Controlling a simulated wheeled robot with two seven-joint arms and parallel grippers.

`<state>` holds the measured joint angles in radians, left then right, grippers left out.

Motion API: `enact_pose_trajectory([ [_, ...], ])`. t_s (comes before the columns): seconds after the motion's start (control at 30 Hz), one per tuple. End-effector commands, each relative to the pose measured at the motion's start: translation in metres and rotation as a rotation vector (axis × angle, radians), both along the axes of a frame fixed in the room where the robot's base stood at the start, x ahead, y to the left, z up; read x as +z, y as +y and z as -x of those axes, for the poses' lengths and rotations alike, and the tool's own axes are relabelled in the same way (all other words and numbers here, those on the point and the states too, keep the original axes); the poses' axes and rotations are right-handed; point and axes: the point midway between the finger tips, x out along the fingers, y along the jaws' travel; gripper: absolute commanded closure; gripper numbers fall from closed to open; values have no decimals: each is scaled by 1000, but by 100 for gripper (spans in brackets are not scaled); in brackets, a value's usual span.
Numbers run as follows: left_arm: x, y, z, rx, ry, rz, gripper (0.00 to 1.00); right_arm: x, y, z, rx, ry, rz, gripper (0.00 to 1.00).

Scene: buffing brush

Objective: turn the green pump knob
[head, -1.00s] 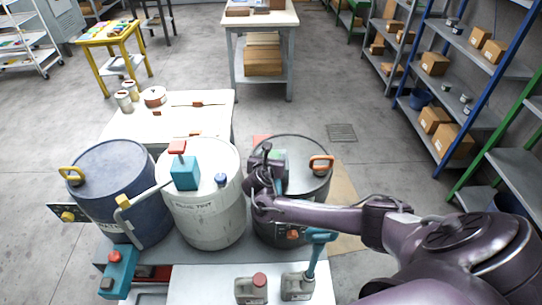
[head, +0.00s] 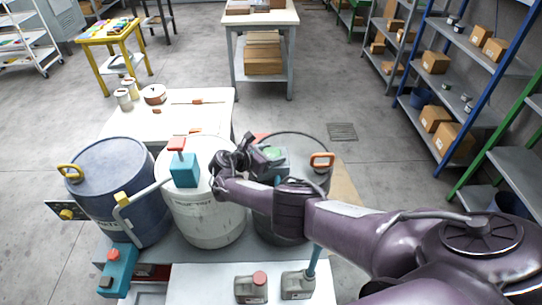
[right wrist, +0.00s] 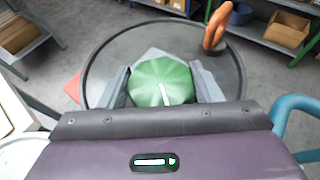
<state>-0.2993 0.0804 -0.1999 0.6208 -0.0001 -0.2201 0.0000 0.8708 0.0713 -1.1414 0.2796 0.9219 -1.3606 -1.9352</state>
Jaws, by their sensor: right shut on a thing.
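The green pump knob (right wrist: 162,82) shows in the right wrist view, a faceted round knob with a white mark, over the dark drum (right wrist: 100,70). My right gripper (right wrist: 163,84) has one grey finger on each side of the knob and is shut on it. My right wrist covers much of this drum's front. My left gripper is not in view.
A white drum (head: 207,215) with a teal pump (head: 184,172) and red top stands left of my right wrist. A blue drum (head: 118,185) is farther left. An orange handle (head: 321,161) stands on the dark drum's right side. Grey jugs (head: 251,289) stand in front.

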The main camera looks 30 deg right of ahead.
Motion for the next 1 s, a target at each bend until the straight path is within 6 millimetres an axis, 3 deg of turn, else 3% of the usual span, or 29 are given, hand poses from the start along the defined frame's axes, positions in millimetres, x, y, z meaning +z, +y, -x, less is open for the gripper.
enact_pose_trajectory([
  [0.47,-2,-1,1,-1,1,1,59,0,0,0,-15,-3,-1,64],
  [0.5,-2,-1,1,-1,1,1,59,0,0,0,-15,-3,-1,40],
  [0.67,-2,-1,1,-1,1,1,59,0,0,0,-16,-2,-1,20],
  [1.0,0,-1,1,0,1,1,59,2,4,0,-13,0,-1,20],
])
